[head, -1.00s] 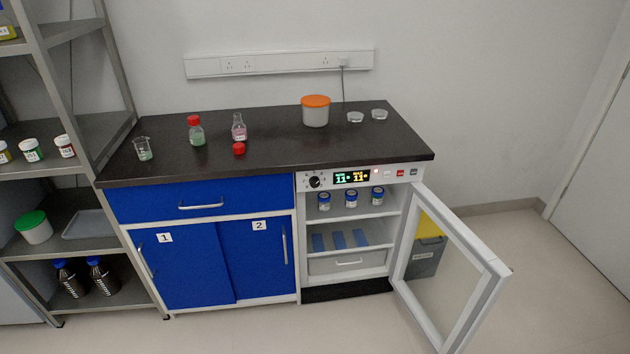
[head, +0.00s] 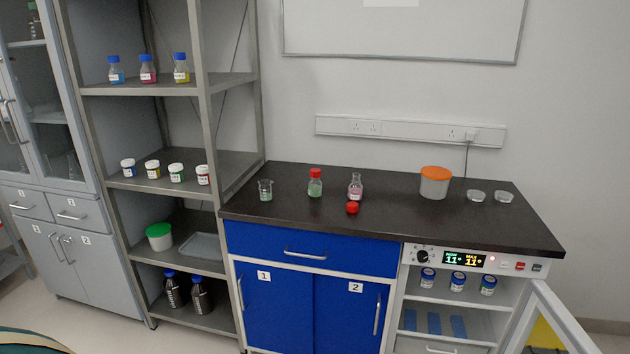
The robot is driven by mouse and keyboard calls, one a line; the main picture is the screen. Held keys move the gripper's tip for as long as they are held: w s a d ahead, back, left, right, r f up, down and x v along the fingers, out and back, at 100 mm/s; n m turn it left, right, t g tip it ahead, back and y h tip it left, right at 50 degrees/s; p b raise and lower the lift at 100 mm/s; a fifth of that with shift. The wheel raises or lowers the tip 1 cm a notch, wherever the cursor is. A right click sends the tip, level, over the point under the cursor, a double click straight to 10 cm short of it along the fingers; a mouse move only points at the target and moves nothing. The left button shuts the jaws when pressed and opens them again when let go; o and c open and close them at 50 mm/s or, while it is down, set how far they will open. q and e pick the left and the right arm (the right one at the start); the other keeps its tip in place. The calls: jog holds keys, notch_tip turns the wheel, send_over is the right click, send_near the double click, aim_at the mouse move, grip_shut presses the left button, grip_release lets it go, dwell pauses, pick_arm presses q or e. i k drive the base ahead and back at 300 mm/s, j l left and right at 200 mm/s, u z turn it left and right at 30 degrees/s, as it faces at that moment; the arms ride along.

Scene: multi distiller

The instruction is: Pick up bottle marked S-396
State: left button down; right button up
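No label reading S-396 is legible; the bottle labels are too small to read. Three blue-capped bottles stand on the upper shelf: one with blue liquid (head: 116,71), one with pink liquid (head: 148,70) and one with yellow liquid (head: 181,70). A red-capped bottle with green contents (head: 315,184) stands on the black counter. Two dark bottles with blue caps, a left one (head: 173,290) and a right one (head: 201,296), stand on the bottom shelf. Neither of my grippers is in view.
Several small white-capped jars (head: 152,170) line the middle shelf. The counter (head: 290,207) also holds a beaker (head: 265,190), a flask (head: 355,187) and an orange-lidded tub (head: 435,183). The small fridge's door (head: 545,318) stands open at the right. A grey cabinet (head: 65,215) is at the left.

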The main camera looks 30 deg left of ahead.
aim_at(315, 186)
jog(key=i+j+u, duration=0.25)
jog(key=i+j, duration=0.15)
jog(key=i+j+u, duration=0.3)
jog(key=i+l, duration=0.05)
jog(key=i, duration=0.05)
